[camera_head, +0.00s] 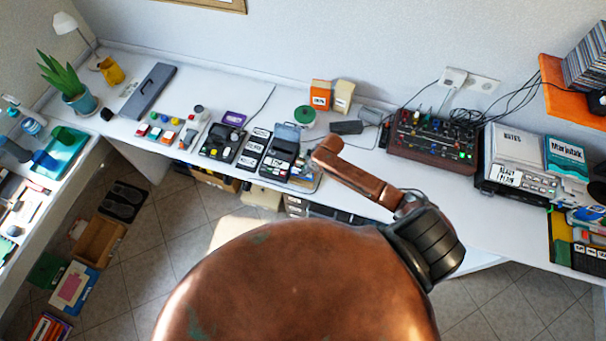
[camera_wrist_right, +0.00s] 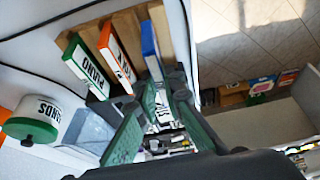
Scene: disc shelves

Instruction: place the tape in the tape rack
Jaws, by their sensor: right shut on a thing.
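My right gripper (camera_wrist_right: 163,84) shows in the right wrist view with its two green-and-grey fingers closed on a tape with a blue-edged white case (camera_wrist_right: 151,47). This tape stands at the right end of the wooden tape rack (camera_wrist_right: 127,26), in line with the other tapes. I cannot tell whether it rests fully in its slot. A green tape marked PIANO (camera_wrist_right: 86,66) and an orange tape (camera_wrist_right: 116,54) stand in the rack to its left. In the head view my copper arm hides most of the gripper and rack. My left gripper is not in view.
A white tub with a green lid (camera_wrist_right: 38,121) is left of the rack. In the head view, the white desk (camera_head: 385,205) holds a mixer (camera_head: 435,140), a silver device (camera_head: 515,160) and several small boxes. An orange shelf of discs (camera_head: 570,95) is at the right.

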